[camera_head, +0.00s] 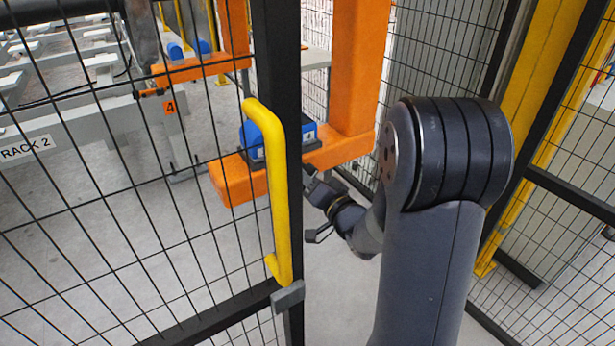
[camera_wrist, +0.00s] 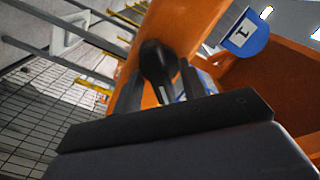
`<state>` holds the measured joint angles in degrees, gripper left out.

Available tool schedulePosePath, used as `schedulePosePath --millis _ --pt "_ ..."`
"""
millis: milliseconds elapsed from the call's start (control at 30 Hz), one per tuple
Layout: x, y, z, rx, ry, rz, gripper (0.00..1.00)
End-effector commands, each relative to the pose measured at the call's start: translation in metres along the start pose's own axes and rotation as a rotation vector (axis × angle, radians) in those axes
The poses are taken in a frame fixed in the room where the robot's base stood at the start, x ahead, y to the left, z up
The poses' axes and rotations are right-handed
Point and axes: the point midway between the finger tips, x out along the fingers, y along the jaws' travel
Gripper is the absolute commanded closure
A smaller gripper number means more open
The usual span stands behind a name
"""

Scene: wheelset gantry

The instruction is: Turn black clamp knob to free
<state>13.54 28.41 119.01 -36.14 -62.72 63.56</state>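The black clamp knob (camera_wrist: 156,62) shows in the wrist view, in front of an orange beam. My gripper (camera_wrist: 160,88) has its two dark fingers apart, one on each side of the knob in the picture. I see no clear contact, and I cannot tell how deep the knob sits between them. In the head view my gripper (camera_head: 313,182) is beside the orange arm that carries a blue block (camera_head: 254,139). The knob cannot be made out there, and a black gate post hides part of that area.
A mesh gate with a yellow handle (camera_head: 280,190) stands close on the left of my arm. An orange column (camera_head: 355,65) rises behind the gripper. A blue tag marked 1 (camera_wrist: 246,34) hangs near the knob. A yellow post (camera_head: 545,110) and mesh fencing close the right side.

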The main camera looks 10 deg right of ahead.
Motion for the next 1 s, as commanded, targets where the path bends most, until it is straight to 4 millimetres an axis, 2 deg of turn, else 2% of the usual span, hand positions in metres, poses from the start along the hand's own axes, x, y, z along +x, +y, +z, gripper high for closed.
schedulePosePath --millis 133,367,767,1000 --pt "0.0074 0.0002 0.0003 0.001 0.0 0.001 0.6" --pt "0.0081 0.0001 0.0 0.001 0.001 0.001 0.6" --pt "0.0078 0.0001 0.0 0.001 0.0 0.001 0.91" --pt "0.0078 0.0005 0.0007 -0.019 0.001 0.0 0.92"
